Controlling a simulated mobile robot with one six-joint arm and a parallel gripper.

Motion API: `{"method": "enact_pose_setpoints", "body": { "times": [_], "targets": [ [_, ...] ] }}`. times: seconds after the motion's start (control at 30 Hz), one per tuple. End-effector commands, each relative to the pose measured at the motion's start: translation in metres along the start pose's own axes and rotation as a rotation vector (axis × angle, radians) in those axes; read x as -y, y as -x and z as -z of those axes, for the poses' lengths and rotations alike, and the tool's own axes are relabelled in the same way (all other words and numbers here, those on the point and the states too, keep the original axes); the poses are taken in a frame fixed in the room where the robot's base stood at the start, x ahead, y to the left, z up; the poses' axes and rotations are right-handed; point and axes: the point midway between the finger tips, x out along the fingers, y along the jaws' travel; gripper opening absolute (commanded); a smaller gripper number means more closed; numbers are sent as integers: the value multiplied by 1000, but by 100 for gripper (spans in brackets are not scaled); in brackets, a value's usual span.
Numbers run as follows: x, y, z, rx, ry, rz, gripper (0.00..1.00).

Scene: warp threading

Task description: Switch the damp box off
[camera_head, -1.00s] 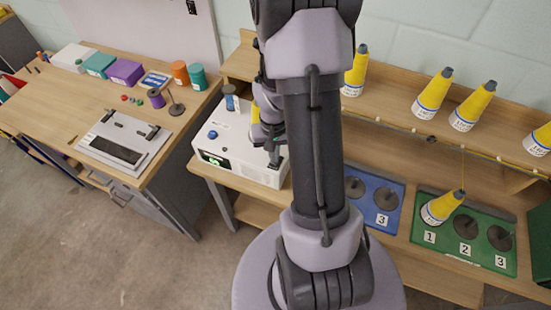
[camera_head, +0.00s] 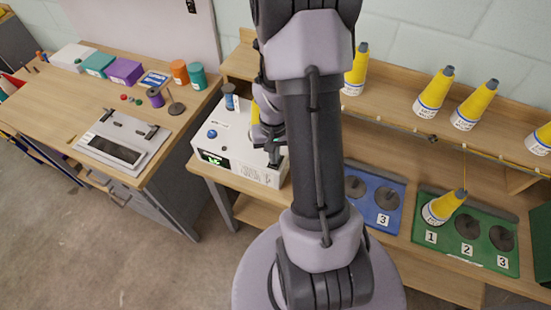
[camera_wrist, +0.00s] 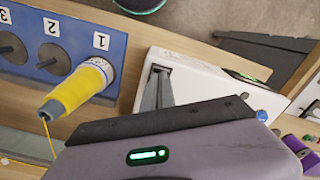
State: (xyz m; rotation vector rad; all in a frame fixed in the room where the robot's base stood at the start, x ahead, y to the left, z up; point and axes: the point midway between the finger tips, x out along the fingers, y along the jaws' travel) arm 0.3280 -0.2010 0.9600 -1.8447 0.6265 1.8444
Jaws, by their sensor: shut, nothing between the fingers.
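The damp box is a white box (camera_head: 215,145) with a lit green display (camera_head: 213,160) on its front and a blue knob (camera_head: 212,134) on top. It also shows in the wrist view (camera_wrist: 205,82), with the blue knob (camera_wrist: 262,116) at its right end and the green display (camera_wrist: 245,77) seen edge-on. My gripper (camera_head: 274,160) is at the right part of the box, apart from the blue knob. Its fingers (camera_wrist: 157,72) are shut and empty, pointing at the box top. I cannot tell whether the tips touch it. My arm hides part of the box's right side.
A blue tray (camera_head: 397,188) and a green tray (camera_head: 428,205) with pegs lie to the right. A yellow cone (camera_wrist: 85,82) stands on the blue tray beside the box. A dark bottle (camera_head: 230,98) is at the box's back. A workbench (camera_head: 70,105) is left.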

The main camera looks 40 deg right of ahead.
Motion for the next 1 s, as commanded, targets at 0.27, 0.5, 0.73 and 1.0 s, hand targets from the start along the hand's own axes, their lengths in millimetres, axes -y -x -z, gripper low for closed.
{"method": "enact_pose_setpoints", "body": {
  "times": [0.27,0.5,0.73,1.0],
  "targets": [
    [0,-5,0,0,0,0,0],
    [0,-8,0,0,0,0,0],
    [0,-3,0,0,0,0,0],
    [0,28,0,-2,0,0,0]
  ]
}}
